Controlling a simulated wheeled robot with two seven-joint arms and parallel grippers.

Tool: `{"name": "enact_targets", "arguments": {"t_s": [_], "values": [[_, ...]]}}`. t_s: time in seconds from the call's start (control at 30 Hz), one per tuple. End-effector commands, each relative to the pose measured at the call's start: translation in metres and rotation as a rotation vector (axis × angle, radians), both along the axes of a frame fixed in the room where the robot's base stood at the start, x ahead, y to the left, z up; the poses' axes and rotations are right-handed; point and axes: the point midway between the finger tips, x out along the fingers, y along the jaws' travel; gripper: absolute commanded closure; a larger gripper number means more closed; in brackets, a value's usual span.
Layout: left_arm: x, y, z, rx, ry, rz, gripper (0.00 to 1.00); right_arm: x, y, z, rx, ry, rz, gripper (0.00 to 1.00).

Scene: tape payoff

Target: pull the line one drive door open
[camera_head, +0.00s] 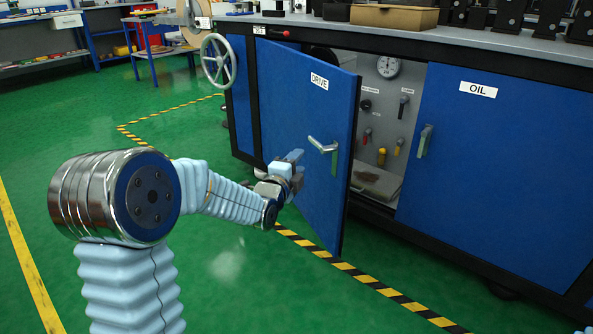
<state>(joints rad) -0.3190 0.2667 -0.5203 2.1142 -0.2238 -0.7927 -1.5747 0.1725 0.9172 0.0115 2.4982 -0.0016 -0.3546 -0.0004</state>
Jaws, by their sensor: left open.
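My left gripper (294,163) is open just left of the handle, in front of the door's face. It holds nothing, and I cannot tell whether a finger touches the door. My right gripper is out of view.
Inside the cabinet are a gauge (388,67) and several small valves. The closed OIL door (500,165) is to the right. A handwheel (218,61) stands at the cabinet's left end. Striped tape (362,277) marks the green floor, which is clear in front.

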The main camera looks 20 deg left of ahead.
Motion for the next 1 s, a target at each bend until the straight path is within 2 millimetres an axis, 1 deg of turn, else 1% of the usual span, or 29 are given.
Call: {"name": "enact_targets", "arguments": {"t_s": [0.37,0.43,0.47,0.53,0.57,0.63,0.67,0.7,0.77,0.8,0.87,0.9,1.0], "values": [[0.002,0.001,0.0,-0.001,0.001,-0.001,0.57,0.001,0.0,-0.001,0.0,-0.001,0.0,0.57],[0.002,0.0,-0.003,-0.007,0.007,-0.002,0.68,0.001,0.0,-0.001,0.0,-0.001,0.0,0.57],[0.002,-0.001,-0.007,-0.018,0.017,-0.003,0.73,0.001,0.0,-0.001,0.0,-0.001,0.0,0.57],[0.001,-0.008,-0.031,-0.077,0.072,-0.007,0.83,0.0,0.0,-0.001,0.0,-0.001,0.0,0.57],[0.0,-0.012,-0.046,-0.117,0.107,-0.007,0.88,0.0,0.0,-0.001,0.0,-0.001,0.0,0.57],[-0.006,-0.024,-0.093,-0.249,0.217,0.002,0.99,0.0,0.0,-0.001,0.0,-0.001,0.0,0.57],[-0.011,-0.029,-0.114,-0.31,0.268,0.012,1.0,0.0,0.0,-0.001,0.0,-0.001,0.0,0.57],[-0.018,-0.036,-0.142,-0.394,0.337,0.028,1.0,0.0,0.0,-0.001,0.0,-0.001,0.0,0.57],[-0.031,-0.047,-0.179,-0.512,0.432,0.061,1.0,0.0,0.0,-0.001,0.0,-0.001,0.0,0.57],[-0.04,-0.053,-0.202,-0.582,0.491,0.085,1.0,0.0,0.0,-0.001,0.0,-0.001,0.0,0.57],[-0.055,-0.062,-0.231,-0.681,0.569,0.127,1.0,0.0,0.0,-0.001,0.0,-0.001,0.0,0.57],[-0.065,-0.067,-0.249,-0.742,0.619,0.157,1.0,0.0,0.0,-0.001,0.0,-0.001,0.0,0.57],[-0.092,-0.081,-0.289,-0.881,0.732,0.236,1.0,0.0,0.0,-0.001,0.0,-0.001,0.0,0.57]]}}
